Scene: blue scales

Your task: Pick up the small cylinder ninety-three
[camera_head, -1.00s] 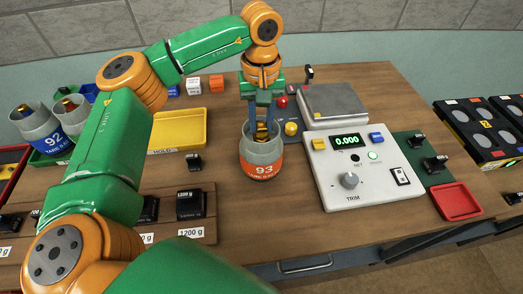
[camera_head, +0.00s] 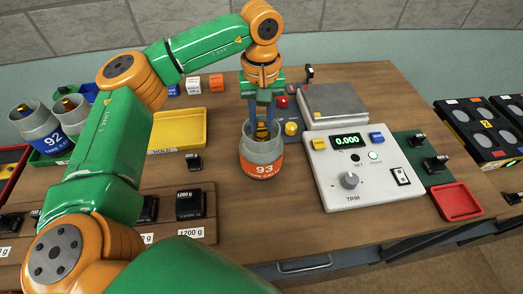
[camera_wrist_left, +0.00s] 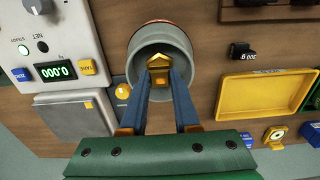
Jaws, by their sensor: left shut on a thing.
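The small cylinder ninety-three (camera_head: 264,171) stands upright on the wooden table in the head view, grey with an orange band marked 93. It is open at the top, and a yellow knob (camera_head: 262,132) shows inside it. My left gripper (camera_head: 262,125) reaches down into the mouth from above, its blue fingers shut on the knob. In the left wrist view the fingers (camera_wrist_left: 159,75) meet the yellow knob from both sides within the grey rim (camera_wrist_left: 163,33). Whether the base is clear of the table cannot be told. My right gripper is not in view.
A scale with a steel plate (camera_head: 334,104) and a white control box (camera_head: 364,172) reading 0.000 stands close right. A yellow tray (camera_head: 180,129) and a black weight (camera_head: 194,162) lie left. Cylinder 92 (camera_head: 45,136) stands far left. A red tray (camera_head: 459,201) lies right.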

